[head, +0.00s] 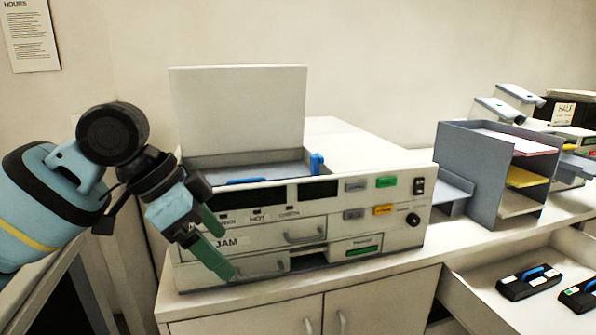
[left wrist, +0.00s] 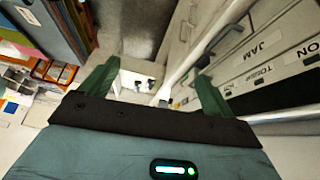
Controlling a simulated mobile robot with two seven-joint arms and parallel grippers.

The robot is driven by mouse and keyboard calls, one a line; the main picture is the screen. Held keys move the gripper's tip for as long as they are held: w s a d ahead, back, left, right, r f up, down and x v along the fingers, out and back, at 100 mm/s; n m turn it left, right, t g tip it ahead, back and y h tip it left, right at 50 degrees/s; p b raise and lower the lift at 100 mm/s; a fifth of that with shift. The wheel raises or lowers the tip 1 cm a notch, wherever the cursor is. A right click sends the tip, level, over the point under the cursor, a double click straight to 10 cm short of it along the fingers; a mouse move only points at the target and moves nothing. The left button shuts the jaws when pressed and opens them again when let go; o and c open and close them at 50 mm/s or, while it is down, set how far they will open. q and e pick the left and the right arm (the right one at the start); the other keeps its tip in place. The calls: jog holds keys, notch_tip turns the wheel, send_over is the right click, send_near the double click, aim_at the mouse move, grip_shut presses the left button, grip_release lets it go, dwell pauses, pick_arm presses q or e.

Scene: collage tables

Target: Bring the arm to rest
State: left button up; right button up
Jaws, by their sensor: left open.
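My left arm comes in from the left in the head view. My left gripper (head: 219,247) has green fingers that point down and right, in front of the left part of a white copier-like machine (head: 404,240) with a "JAM" label. In the left wrist view the two green fingers of the gripper (left wrist: 150,85) stand apart with nothing between them. The machine's labelled front (left wrist: 265,60) is at the right of that view. I cannot tell whether a finger touches the machine. My right gripper is not in view.
The machine stands on a white cabinet (head: 270,318). A grey tray sorter (head: 468,175) with coloured paper stands to its right. An open drawer (head: 470,300) at the lower right holds dark blue-handled items (head: 530,282). In the wrist view, folders and boxes (left wrist: 50,75) fill the left.

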pick_arm(q)
jog(key=w+d+f+n+t+h, duration=0.1)
jog(key=d+f+n+t+h, duration=0.2)
jog(key=f, duration=1.2)
jog(key=w+d+f+n+t, duration=0.15)
jog(key=f+n, duration=0.25)
jog(key=f, duration=1.1)
jog(key=s+a+f+n+t+y, duration=0.2)
jog(key=s+a+f, duration=0.1)
jog(key=s+f, duration=0.3)
jog(key=s+a+f+n+t+y, duration=0.1)
jog(key=s+a+f+n, duration=0.15)
jog(key=f, duration=0.45)
jog(key=s+a+f+y, duration=0.2)
jog(key=s+a+f, duration=0.2)
jog(key=s, duration=0.4)
jog(key=s+a+f+y, duration=0.2)
jog(key=s+a+f, duration=0.1)
jog(key=s, duration=0.6)
jog(key=shift+s+a+f, duration=0.15)
jog(key=shift+a+f, duration=0.25)
jog(key=shift+f, duration=0.45)
jog(key=shift+t, duration=0.25)
